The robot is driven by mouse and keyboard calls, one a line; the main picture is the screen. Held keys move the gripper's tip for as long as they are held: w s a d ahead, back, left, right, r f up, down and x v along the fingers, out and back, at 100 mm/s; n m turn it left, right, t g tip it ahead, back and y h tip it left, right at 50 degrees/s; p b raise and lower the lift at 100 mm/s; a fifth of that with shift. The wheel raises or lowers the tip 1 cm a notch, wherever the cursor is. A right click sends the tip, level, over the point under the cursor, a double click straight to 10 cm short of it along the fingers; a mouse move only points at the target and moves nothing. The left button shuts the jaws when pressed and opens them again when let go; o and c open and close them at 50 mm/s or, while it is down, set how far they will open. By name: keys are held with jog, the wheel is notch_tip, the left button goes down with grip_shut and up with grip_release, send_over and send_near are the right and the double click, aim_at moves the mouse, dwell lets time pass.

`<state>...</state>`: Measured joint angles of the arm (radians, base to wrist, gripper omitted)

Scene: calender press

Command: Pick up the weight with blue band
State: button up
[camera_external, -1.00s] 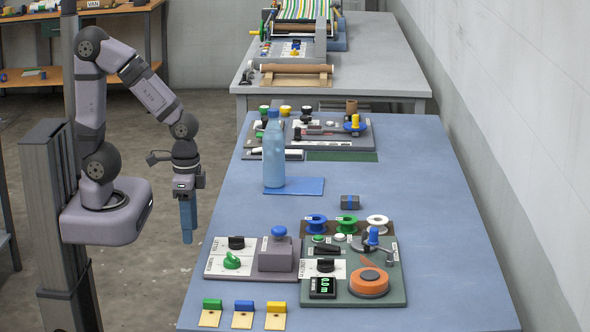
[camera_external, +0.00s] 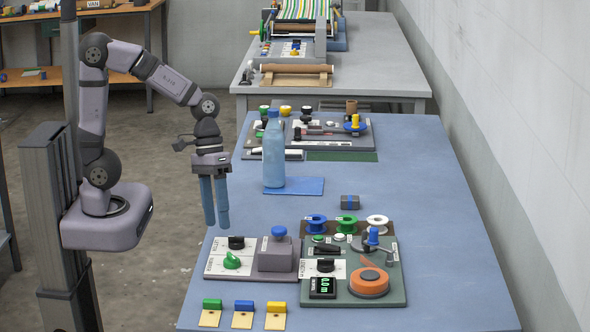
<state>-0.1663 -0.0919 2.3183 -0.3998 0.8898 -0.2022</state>
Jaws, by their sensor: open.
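The weight with blue band (camera_external: 349,202) is a small dark grey block with a blue stripe. It lies on the blue table, right of the bottle and behind the spools. My gripper (camera_external: 216,224) has two blue fingers pointing down with a gap between them. It is open and empty, above the table's left edge, well left of the weight and apart from it. Nothing hides the weight.
A blue bottle (camera_external: 274,155) stands upright on a blue mat (camera_external: 305,186) between my gripper and the weight's left side. A panel with a green knob (camera_external: 231,261) and one with spools and an orange disc (camera_external: 369,281) stand in front. The table's right side is clear.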

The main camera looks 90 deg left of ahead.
jog(key=w+a+n+t+h+b, duration=0.2)
jog(key=w+a+n+t, duration=0.2)
jog(key=w+n, duration=0.65)
jog(key=n+t+y+b, duration=0.45)
jog(key=n+t, duration=0.35)
jog(key=n, duration=1.1)
send_over(346, 197)
jog(key=s+a+p, duration=0.1)
jog(key=s, duration=0.5)
jog(key=f, duration=0.1)
jog(key=shift+m+y, duration=0.35)
notch_tip(346, 197, down, 5)
jog(key=shift+w+d+r, duration=0.1)
jog(key=shift+d+r, duration=0.05)
jog(key=shift+f, duration=0.2)
jog(key=shift+d+p+x, duration=0.2)
jog(key=shift+p+x, duration=0.45)
jog(key=shift+x, duration=0.9)
jog(key=shift+d+p+x, duration=0.2)
jog(key=shift+p+x, duration=0.4)
jog(key=shift+x, duration=0.9)
jog(key=shift+w+f, duration=0.35)
jog(key=shift+w, duration=0.1)
